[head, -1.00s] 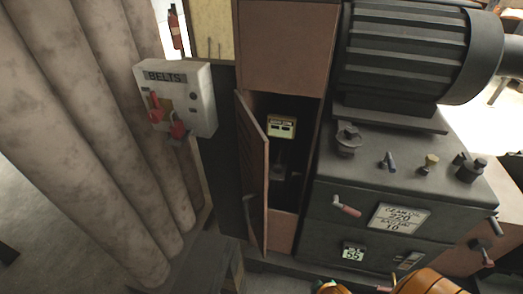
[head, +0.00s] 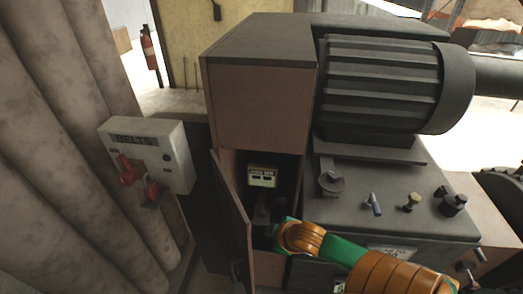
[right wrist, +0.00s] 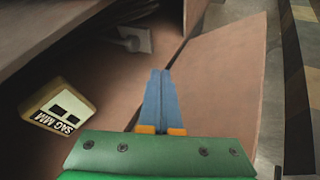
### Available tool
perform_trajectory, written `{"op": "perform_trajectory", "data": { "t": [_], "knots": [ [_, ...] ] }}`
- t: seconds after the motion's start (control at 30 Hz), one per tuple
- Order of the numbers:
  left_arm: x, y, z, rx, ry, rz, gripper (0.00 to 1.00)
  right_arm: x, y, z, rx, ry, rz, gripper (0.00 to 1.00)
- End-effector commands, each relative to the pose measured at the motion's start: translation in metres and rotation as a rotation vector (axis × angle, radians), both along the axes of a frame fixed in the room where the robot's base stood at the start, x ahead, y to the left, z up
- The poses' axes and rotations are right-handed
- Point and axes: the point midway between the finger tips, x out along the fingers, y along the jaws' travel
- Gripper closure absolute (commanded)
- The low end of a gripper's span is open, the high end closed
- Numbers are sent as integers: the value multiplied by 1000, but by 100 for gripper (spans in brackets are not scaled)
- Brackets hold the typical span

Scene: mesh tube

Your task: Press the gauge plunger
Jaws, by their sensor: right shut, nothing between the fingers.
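The gauge, a small cream box (head: 262,176) with two dark windows, sits inside the open cabinet. It also shows in the right wrist view, upside down and marked SAG MM (right wrist: 58,106), left of my right gripper (right wrist: 160,72). My right gripper's blue fingers are shut together and empty, apart from the gauge, at the cabinet opening. In the head view my right arm reaches to the opening, but the fingers are hidden. A dark grey part (head: 264,212) shows below the gauge; I cannot tell if it is the plunger. My left gripper is not in view.
The cabinet door (head: 232,215) stands open on the left; it also fills the right of the wrist view (right wrist: 225,85). A white BELTS box (head: 150,158) with red levers is further left. The machine top (head: 390,195) with several knobs is right of the cabinet.

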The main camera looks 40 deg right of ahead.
Motion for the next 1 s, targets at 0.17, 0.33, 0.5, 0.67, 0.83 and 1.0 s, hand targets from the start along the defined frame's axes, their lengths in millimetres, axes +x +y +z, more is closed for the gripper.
{"op": "perform_trajectory", "data": {
  "t": [0.17, 0.33, 0.5, 0.67, 0.83, 1.0],
  "knots": [
    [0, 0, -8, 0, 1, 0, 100, 18, -4, -26, 2, -1, -4, 100],
    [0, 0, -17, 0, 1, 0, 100, 41, -9, -57, 2, -1, -4, 100],
    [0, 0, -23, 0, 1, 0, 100, 62, -18, -79, -1, -1, -3, 100],
    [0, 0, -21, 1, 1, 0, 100, 76, -37, -77, -1, -1, -1, 100],
    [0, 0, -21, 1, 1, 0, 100, 82, -44, -77, -1, -1, 0, 100],
    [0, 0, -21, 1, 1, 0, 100, 82, -44, -77, -1, -1, 0, 100]
  ]
}}
